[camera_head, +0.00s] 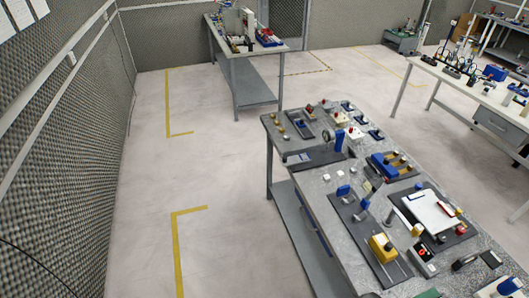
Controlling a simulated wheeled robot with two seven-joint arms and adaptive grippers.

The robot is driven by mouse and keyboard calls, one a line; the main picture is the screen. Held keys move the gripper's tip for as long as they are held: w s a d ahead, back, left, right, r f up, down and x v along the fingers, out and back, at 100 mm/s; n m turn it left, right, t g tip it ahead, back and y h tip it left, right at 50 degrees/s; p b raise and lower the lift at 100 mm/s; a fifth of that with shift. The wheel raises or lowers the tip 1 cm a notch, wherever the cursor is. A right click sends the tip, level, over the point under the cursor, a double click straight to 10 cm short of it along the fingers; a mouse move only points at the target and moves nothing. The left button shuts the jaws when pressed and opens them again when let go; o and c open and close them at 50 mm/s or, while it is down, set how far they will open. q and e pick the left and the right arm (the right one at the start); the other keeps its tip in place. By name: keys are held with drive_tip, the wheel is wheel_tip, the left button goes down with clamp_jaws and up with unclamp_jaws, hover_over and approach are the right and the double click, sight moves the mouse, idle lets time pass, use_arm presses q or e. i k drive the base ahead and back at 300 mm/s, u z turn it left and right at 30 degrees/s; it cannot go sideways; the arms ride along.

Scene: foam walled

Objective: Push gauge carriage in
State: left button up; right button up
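The workbench (318,200) with many small fixtures stands at the right. A yellow block (382,247) sits on a long dark base plate (352,218), with a small blue-topped part (343,190) near the plate's far end. Farther back, an upright blue part (339,141) stands at the end of another dark plate (316,160). I cannot tell which of these is the gauge carriage, as the parts are small. Neither of my grippers shows in this view.
A white sheet on a dark board (432,215) and a blue-and-yellow fixture (390,165) share the bench. A second bench (240,50) stands at the back, another table (480,92) at the right. The floor (225,180) left of the bench is clear, bounded by a foam wall (60,130).

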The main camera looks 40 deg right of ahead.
sight(286, 161)
drive_tip(key=z, duration=0.1)
drive_tip(key=i, duration=0.7)
drive_tip(key=z, duration=1.1)
drive_tip(key=i, duration=0.55)
drive_tip(key=z, duration=0.65)
